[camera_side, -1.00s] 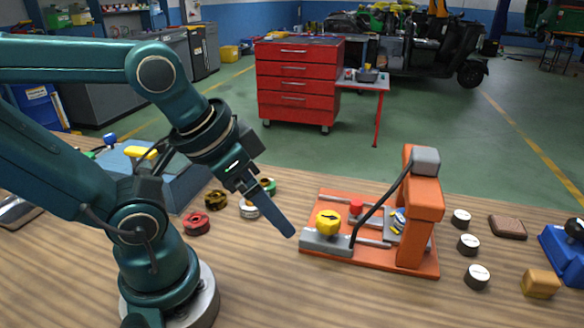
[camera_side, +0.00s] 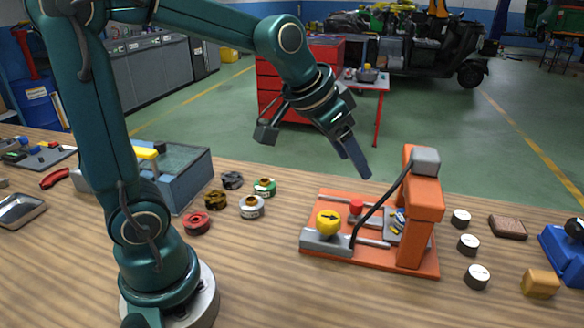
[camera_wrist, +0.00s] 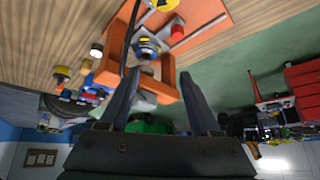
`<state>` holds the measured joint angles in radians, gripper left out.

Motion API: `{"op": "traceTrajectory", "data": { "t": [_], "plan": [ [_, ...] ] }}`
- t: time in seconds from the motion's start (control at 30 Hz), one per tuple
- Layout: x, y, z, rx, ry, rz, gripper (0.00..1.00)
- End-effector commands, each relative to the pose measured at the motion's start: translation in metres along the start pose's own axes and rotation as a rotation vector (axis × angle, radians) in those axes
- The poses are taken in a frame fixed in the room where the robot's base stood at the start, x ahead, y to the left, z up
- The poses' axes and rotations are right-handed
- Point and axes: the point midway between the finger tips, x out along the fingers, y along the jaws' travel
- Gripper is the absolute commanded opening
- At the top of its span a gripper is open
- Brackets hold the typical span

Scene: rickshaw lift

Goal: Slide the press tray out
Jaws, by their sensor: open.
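The orange press (camera_side: 423,208) stands on an orange base at the right of the bench, with a grey head on its column. Its grey tray (camera_side: 397,228) lies on rails by the column, with small blue and yellow parts on it. A yellow arrow knob (camera_side: 328,222) sits on a grey block at the base's left, and a red button (camera_side: 356,206) is behind it. My gripper (camera_side: 358,170) is open and empty, above and behind the base, touching nothing. In the wrist view my gripper (camera_wrist: 160,88) spreads its two fingers, with the press (camera_wrist: 168,80) appearing between them.
A black cable or lever (camera_side: 376,211) slants across the press. White-topped cylinders (camera_side: 468,245) and a brown block (camera_side: 508,228) stand to its right. Several spools (camera_side: 252,206) and a blue-grey bin (camera_side: 183,178) are left. The front bench is clear.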

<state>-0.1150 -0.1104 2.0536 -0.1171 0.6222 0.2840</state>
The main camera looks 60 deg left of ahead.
Motion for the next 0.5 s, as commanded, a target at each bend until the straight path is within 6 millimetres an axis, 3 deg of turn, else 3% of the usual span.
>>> {"op": "traceTrajectory", "data": {
  "t": [0.03,0.2,0.3,0.5],
  "plan": [
    [0.017,-0.007,-0.004,-0.011,-0.026,-0.001,0.64],
    [0.061,-0.025,-0.005,-0.047,-0.094,-0.003,0.64],
    [0.079,-0.031,0.002,-0.072,-0.138,0.000,0.64],
    [0.097,-0.035,0.016,-0.092,-0.192,0.005,0.64]
  ]
}}
